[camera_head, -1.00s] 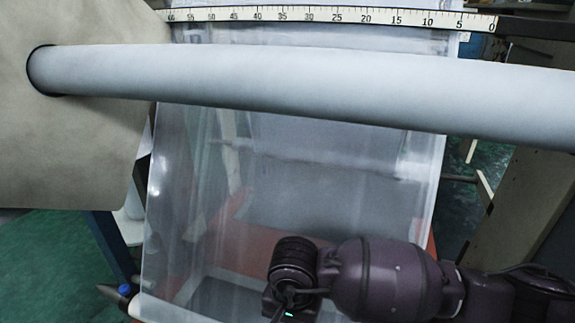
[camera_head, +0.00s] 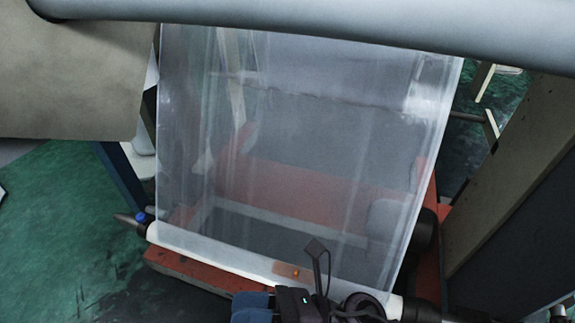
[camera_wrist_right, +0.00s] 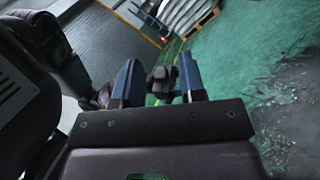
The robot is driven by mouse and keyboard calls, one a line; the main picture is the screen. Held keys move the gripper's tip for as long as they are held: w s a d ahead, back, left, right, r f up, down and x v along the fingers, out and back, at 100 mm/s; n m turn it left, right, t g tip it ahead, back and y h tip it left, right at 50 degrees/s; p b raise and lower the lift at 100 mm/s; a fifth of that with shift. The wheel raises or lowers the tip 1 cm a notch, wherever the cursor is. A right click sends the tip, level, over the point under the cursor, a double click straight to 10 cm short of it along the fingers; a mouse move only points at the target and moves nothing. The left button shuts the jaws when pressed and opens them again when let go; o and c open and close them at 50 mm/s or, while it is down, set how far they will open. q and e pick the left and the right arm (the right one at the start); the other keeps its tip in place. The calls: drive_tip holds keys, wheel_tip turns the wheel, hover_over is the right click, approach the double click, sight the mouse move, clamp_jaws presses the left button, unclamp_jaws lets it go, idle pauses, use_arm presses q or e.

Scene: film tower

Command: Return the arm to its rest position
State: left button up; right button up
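My right arm comes in along the bottom edge of the head view, in front of the lower end of the film. Its gripper (camera_head: 250,306) shows only in part there, as blue fingers cut off by the frame edge. In the right wrist view the two blue fingers (camera_wrist_right: 160,84) stand apart. A dark piece shows between them; I cannot tell whether it is part of the gripper or lies beyond it. I see no film or other item held in the fingers. My left gripper is not in view.
A clear film sheet (camera_head: 300,150) hangs below a thick pale roller (camera_head: 300,18) to a lower roller (camera_head: 215,258) on a red frame (camera_head: 185,270). A beige panel (camera_head: 75,85) is at left, a tall post (camera_head: 515,165) at right. Green floor (camera_head: 60,230) is open at lower left.

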drive_tip(key=w+d+f+m+t+h, duration=0.1)
drive_tip(key=d+f+m+t+h, duration=0.2)
drive_tip(key=d+m+t+h, duration=0.7)
drive_tip(key=w+d+f+m+t+h, duration=0.1)
drive_tip(key=d+f+m+t, duration=0.35)
drive_tip(key=m, duration=1.15)
drive_tip(key=s+d+f+m+g+h, duration=0.1)
drive_tip(key=s+d+f+m+h, duration=0.25)
drive_tip(key=d+m, duration=0.2)
drive_tip(key=s+d+f+m+g+h, duration=0.1)
drive_tip(key=s+d+f+m+h, duration=0.1)
drive_tip(key=s+d+m+h, duration=0.3)
drive_tip(key=s+d+f+m+g, duration=0.2)
drive_tip(key=s+d+m, duration=0.2)
drive_tip(key=s+d, duration=0.2)
use_arm(q)
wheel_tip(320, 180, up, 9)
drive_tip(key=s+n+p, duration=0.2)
drive_tip(key=p, duration=1.4)
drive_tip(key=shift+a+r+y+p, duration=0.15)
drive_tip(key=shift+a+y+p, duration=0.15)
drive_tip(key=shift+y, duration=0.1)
use_arm(e)
wheel_tip(320, 180, up, 11)
drive_tip(key=s+d+m+h, duration=0.1)
drive_tip(key=d+m, duration=0.1)
drive_tip(key=m, duration=0.1)
drive_tip(key=shift+s+d+r, duration=0.2)
drive_tip(key=shift+s+d, duration=0.05)
drive_tip(key=shift+d, duration=0.1)
